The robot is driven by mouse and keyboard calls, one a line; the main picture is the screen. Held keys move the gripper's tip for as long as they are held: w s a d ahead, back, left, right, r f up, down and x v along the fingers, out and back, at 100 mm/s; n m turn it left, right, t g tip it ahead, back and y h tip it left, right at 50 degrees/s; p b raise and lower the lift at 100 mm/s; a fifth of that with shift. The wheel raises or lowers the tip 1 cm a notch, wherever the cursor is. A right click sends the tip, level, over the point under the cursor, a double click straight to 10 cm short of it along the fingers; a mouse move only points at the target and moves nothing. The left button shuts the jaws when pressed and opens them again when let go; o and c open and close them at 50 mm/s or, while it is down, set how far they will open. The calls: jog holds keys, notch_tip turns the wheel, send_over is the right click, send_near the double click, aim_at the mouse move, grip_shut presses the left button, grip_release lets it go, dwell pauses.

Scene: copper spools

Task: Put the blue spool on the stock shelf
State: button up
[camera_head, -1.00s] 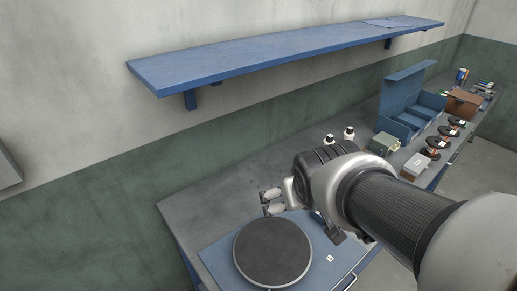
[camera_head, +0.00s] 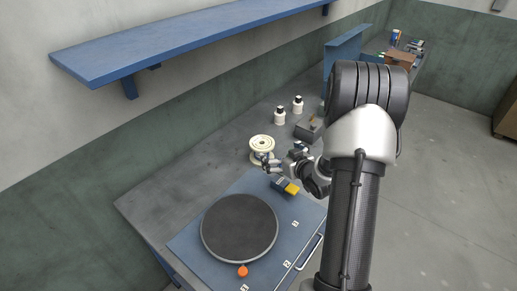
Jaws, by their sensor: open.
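No blue spool can be made out in the current head view; my arm hides part of the bench. A cream spool (camera_head: 262,143) stands upright on the grey bench, its winding mostly hidden by its flanges. My gripper (camera_head: 267,164) is open, pointing left, close beside the cream spool's lower front side. I cannot tell whether it touches the spool. A long blue wall shelf (camera_head: 190,36), possibly the stock shelf, runs above the bench at the upper left. Its visible top is bare.
A dark round turntable (camera_head: 239,228) sits on a blue plate (camera_head: 187,246) with an orange knob (camera_head: 242,271). Two white bottles (camera_head: 279,116) and a grey box (camera_head: 309,129) stand behind. The bench's left end (camera_head: 150,205) is clear.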

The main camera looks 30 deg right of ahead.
jog(key=b, duration=0.3)
send_near(262, 143)
jog(key=x, duration=0.5)
jog(key=shift+w+a+f, duration=0.1)
jog(key=shift+f, duration=0.05)
jog(key=b+x, duration=0.1)
jog(key=x, duration=0.4)
jog(key=shift+w+d+f+b, duration=0.1)
jog(key=shift+d+b, duration=0.15)
jog(key=shift+b, duration=0.15)
jog(key=c, duration=1.4)
jog(key=shift+o, duration=0.2)
notch_tip(262, 143, up, 20)
jog(key=p, duration=0.7)
